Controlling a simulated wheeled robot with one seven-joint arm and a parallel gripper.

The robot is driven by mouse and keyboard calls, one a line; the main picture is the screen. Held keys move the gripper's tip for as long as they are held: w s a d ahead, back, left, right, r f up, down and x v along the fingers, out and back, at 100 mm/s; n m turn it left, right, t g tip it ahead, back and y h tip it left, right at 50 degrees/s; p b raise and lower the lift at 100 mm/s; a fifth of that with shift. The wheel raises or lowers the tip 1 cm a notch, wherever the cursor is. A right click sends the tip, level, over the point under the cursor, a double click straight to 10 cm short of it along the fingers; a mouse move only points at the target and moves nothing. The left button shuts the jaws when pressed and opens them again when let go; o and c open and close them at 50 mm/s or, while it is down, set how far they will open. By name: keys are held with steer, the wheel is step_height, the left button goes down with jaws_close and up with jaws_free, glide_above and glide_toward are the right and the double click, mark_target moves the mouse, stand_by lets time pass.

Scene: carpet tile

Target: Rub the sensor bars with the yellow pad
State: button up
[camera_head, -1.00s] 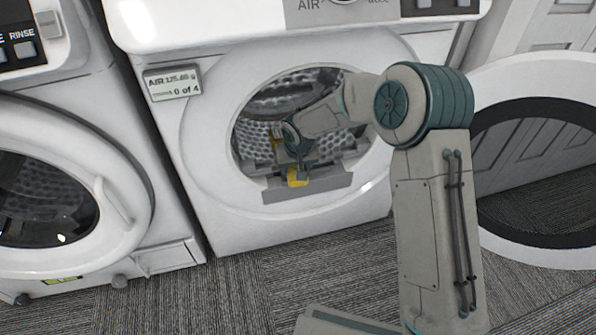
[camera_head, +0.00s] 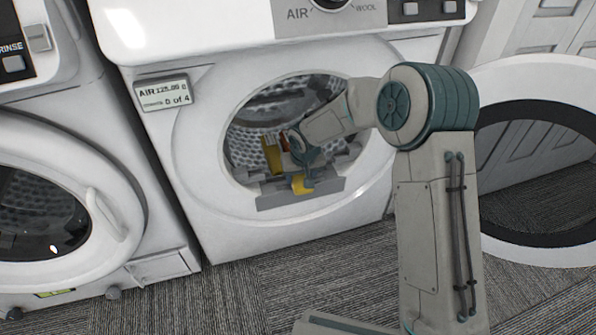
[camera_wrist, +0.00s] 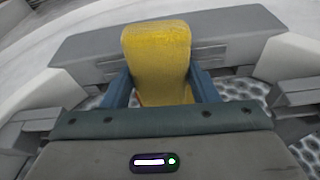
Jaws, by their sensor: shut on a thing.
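The yellow pad (camera_wrist: 157,50) is held upright between the two blue fingers of my gripper (camera_wrist: 160,90) in the wrist view. In the head view my gripper (camera_head: 306,165) is inside the dryer's round opening, with yellow (camera_head: 302,185) showing at its lower front edge. A grey plate (camera_wrist: 230,35) with thin slotted bars (camera_wrist: 208,55) lies behind the pad in the wrist view; the pad hides its middle. I cannot tell whether the pad touches it. The same plate (camera_head: 275,200) shows at the opening's lower lip in the head view.
A mustard-yellow piece (camera_head: 272,157) shows left of my gripper; I cannot tell what it is. The perforated drum (camera_head: 245,145) surrounds my gripper. A small display (camera_head: 165,93) reads "0 of 4". The open door (camera_head: 540,150) stands right, and another machine (camera_head: 50,190) stands left.

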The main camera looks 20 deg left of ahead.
steer(key=shift+s+d, duration=0.25)
steer(key=shift+s, duration=0.25)
steer(key=shift+s+d, duration=0.2)
steer(key=shift+s, duration=0.3)
steer(key=shift+w+a+r+p, duration=0.15)
steer(key=shift+w+a, duration=0.25)
steer(key=shift+w, duration=0.2)
steer(key=shift+w+a+p, duration=0.15)
steer(key=shift+w+a, duration=0.2)
steer(key=shift+w, duration=0.3)
steer(key=shift+w+a+r+p, duration=0.15)
steer(key=shift+w+a, duration=0.25)
steer(key=shift+w, duration=0.2)
steer(key=shift+r+p, duration=2.1)
steer(key=shift+r, duration=0.85)
